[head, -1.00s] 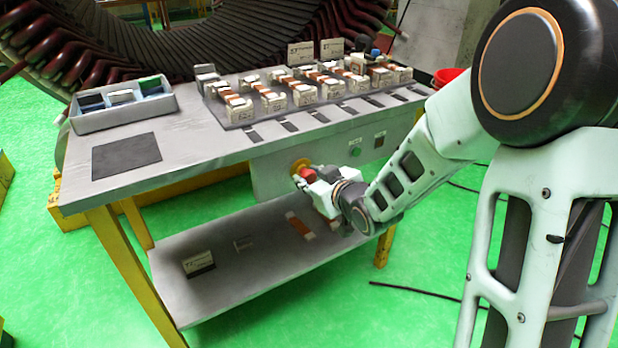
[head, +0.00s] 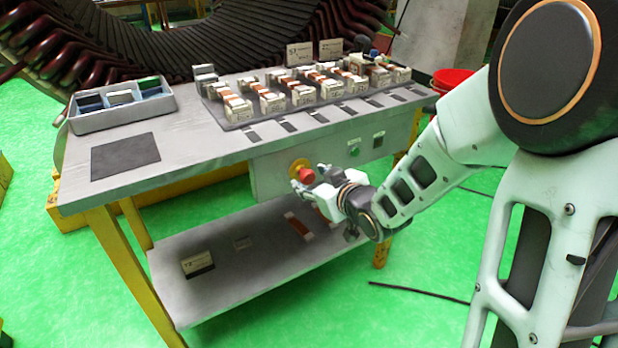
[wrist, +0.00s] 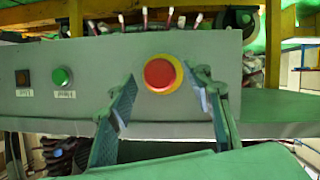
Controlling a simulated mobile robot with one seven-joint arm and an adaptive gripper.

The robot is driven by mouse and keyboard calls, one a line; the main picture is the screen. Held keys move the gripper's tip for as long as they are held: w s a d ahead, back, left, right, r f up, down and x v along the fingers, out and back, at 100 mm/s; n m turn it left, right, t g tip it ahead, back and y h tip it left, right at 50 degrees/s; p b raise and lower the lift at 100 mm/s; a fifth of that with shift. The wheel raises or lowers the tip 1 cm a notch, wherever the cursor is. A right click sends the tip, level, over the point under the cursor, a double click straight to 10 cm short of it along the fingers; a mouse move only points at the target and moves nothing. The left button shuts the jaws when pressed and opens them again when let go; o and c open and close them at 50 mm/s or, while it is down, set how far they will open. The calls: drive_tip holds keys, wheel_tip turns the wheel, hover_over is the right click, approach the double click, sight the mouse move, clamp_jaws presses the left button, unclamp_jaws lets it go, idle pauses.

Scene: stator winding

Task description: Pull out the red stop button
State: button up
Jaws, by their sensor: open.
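The red stop button (wrist: 159,75) sits on a yellow round base on the grey control panel (wrist: 205,45). In the head view the button (head: 307,176) shows on the panel under the bench top's front edge. My gripper (wrist: 165,98) is open in the wrist view, one finger low on each side of the button, with nothing between them. The fingers look apart from the button; their exact depth to it is hard to tell. In the head view my gripper (head: 312,185) is right in front of the panel and partly covers the area around the button.
The panel also has a green button (wrist: 62,76) and a dark square switch (wrist: 23,77). The workbench top (head: 215,150) holds coil blocks and a parts tray (head: 125,112). A lower shelf (head: 215,285) lies beneath the gripper. A red bucket (head: 452,79) stands behind at right.

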drive_tip(key=v, duration=0.5)
drive_tip(key=shift+s, duration=0.15)
